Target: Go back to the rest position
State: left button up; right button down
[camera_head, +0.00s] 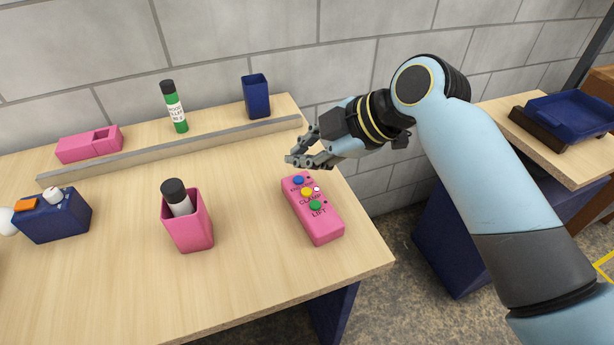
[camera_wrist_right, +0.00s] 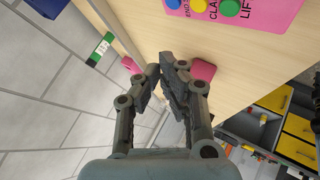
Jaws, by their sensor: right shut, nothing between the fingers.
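My right gripper (camera_head: 297,161) is above the right part of the wooden table (camera_head: 120,290), just behind the pink button box (camera_head: 324,227). In the right wrist view its fingers (camera_wrist_right: 170,68) are closed together with nothing between them. The pink box has blue, yellow and green buttons, with labels that include CLAMP and LIFT; part of it also shows at the top of the right wrist view (camera_wrist_right: 262,12). The fingers appear apart from the box. My left gripper is not in either view.
A pink cup (camera_head: 190,232) holds a dark-capped bottle. A blue box (camera_head: 57,222) stands at left. Behind a metal rail (camera_head: 170,147) are a pink block (camera_head: 88,148), a green bottle (camera_head: 174,108) and a blue cup (camera_head: 256,97). A blue tray (camera_head: 570,118) is on another table at right.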

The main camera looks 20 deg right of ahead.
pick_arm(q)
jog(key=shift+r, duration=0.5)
pick_arm(e)
jog(key=shift+r, duration=0.5)
